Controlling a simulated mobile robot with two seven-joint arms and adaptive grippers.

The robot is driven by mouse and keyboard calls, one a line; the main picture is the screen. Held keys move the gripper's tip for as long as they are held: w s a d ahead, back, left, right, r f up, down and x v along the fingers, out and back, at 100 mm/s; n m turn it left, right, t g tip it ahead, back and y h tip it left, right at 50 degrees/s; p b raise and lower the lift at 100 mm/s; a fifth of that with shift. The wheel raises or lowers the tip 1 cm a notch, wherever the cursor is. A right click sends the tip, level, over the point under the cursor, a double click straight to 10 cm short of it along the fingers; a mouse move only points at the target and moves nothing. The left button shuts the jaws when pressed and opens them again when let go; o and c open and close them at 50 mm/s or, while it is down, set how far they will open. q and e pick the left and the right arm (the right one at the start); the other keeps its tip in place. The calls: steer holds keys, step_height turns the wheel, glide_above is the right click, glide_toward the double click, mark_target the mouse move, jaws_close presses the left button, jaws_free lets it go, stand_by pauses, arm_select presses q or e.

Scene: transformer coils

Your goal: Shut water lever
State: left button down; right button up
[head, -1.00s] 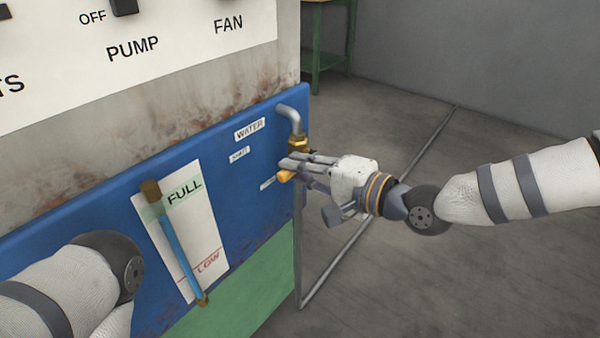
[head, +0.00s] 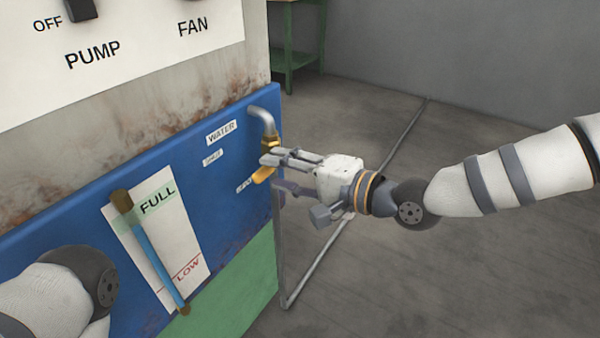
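The water lever is a small yellow-orange handle (head: 263,175) below the brass valve (head: 273,142) at the right edge of the blue panel. My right gripper (head: 273,174) is at the lever, coming from the right. Its fingers are apart, one just above the handle and one lower and behind it. Part of the lever is hidden by the upper finger, and contact cannot be told. My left gripper is out of view; only my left arm shows at the lower left.
A bent grey pipe (head: 264,116) rises from the valve beside the WATER label (head: 221,133). A level gauge (head: 152,250) marked FULL and LOW is on the blue panel (head: 60,235). A green table (head: 303,50) stands at the back. The floor to the right is open.

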steer(key=v, duration=1)
steer(key=shift+r, duration=0.1)
